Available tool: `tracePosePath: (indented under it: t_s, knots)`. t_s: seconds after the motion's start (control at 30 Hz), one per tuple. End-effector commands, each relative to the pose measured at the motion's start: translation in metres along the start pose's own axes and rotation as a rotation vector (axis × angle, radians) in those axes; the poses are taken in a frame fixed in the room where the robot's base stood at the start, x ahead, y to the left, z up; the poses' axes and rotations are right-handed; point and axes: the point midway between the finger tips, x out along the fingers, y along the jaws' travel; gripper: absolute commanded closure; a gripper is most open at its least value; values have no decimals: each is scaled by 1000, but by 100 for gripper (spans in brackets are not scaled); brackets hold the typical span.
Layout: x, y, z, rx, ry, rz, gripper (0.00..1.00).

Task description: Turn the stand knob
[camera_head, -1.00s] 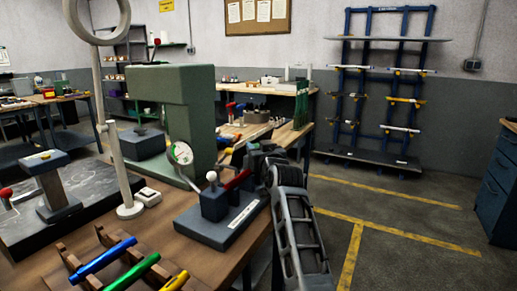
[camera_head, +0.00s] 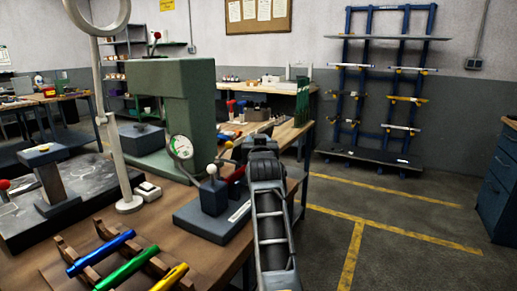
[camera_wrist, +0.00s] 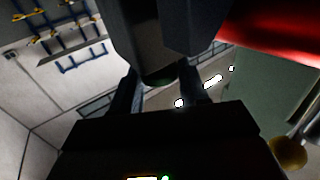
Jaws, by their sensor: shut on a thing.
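My gripper (camera_head: 240,153) is over the right part of the bench, right of the white dial gauge (camera_head: 180,147) and behind a dark-blue block fixture (camera_head: 213,196) with a white ball-topped lever. Its fingertips are hard to make out in the head view. In the wrist view, the two fingers of my gripper (camera_wrist: 162,82) are on either side of a dark, rounded part (camera_wrist: 150,50) with a greenish end, which I take to be the stand knob. Its far side is hidden. A blurred red bar (camera_wrist: 275,35) crosses the upper right of the wrist view.
A tall green machine body (camera_head: 200,110) stands behind the gauge. A pale pole with a ring (camera_head: 115,160) stands left of it. Blue, green and yellow rods (camera_head: 125,265) lie on a wooden rack at the front. The floor (camera_head: 400,220) at right is clear.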

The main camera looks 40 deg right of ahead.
Motion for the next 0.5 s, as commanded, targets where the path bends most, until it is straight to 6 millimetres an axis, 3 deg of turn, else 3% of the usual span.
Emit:
tracePosePath:
  t_s: [0.5]
  knots:
    - [-2, 0, -1, 5, 1, 63, 86]
